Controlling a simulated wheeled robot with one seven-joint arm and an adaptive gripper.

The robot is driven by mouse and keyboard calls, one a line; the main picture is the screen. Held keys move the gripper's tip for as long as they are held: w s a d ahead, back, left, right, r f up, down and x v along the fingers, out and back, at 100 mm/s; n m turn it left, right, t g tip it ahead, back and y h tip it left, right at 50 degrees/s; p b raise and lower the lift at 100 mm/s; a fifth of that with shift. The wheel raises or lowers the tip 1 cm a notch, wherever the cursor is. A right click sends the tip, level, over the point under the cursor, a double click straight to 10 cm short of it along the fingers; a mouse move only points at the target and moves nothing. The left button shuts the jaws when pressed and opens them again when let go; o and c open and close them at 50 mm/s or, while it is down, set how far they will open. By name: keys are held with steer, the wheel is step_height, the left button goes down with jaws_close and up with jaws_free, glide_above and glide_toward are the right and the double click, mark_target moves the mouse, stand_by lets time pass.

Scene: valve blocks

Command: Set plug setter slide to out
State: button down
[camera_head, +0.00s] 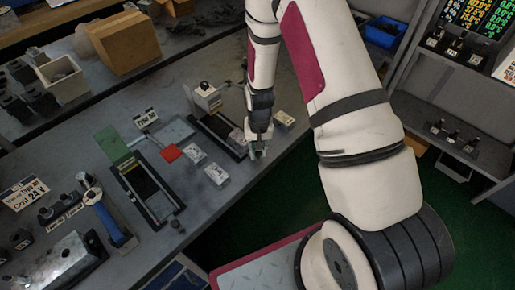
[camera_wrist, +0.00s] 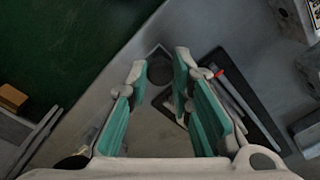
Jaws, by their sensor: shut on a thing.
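A device with a black base (camera_head: 220,135) and a white block (camera_head: 207,97) topped by a dark knob stands on the grey bench; it looks like the plug setter. My gripper (camera_head: 258,152) points down at the near right end of that base, close to the bench edge. In the wrist view my gripper (camera_wrist: 160,65) has its green-padded fingers shut on a dark rounded piece (camera_wrist: 160,73), which seems to be the slide's knob. The black base also shows to the right (camera_wrist: 245,105), with a red tip on it. The slide's exact position is hard to tell.
Another black fixture (camera_head: 148,190) with a green plate (camera_head: 112,145) is further left. Beyond the bench edge is open green floor (camera_head: 262,205).

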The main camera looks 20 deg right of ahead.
steer(key=c, duration=1.4)
jaws_free()
steer(key=shift+s+d, duration=0.1)
steer(key=shift+s, duration=0.2)
steer(key=shift+w, duration=0.1)
steer(key=shift+r, duration=0.3)
step_height(320, 180, up, 11)
steer(key=shift+r, duration=0.2)
